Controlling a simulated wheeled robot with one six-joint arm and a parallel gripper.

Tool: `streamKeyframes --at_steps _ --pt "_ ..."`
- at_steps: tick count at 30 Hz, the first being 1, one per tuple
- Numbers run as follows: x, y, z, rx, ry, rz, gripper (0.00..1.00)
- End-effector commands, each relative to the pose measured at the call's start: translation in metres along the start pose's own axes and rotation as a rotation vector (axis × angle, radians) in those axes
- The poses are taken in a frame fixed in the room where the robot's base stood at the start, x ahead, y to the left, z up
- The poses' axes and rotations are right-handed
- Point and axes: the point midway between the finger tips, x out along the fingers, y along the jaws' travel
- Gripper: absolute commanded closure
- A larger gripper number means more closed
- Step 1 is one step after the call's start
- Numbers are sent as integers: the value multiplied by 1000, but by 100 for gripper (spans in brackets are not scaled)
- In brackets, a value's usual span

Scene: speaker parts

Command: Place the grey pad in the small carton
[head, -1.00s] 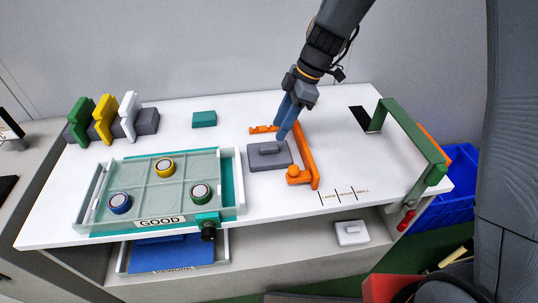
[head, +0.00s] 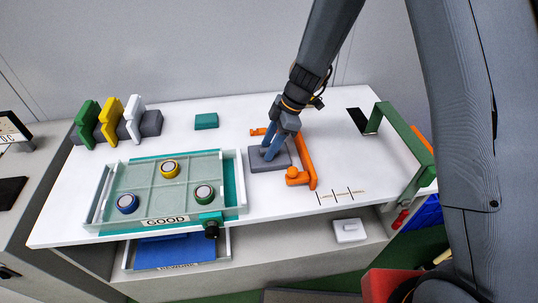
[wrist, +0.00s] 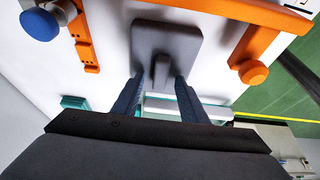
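The grey pad (head: 258,163) lies flat on the white table, beside an orange L-shaped fixture (head: 306,160). The pad's raised grip bar (wrist: 161,70) shows in the wrist view, with the pad's plate (wrist: 180,42) behind it. My gripper (head: 270,153) is low over the pad. In the wrist view its two blue fingers (wrist: 158,82) are apart, one on each side of the grip bar, with gaps visible. I cannot pick out a small carton in either view.
A clear tray (head: 150,183) marked GOOD holds three round parts, left of the pad. A green frame (head: 408,140) stands at the right. A teal block (head: 206,121) lies behind. A white piece (head: 348,230) sits on the lower shelf. Table between pad and green frame is mostly clear.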

Motion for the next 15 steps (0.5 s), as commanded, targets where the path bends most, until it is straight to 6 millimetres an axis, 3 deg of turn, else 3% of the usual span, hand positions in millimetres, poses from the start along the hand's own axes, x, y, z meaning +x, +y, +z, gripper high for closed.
streamKeyframes --at_steps 5,12,15 --pt "0 0 0 0 0 0 61" --pt "0 0 0 0 0 0 98" --pt "0 0 0 0 0 0 100"
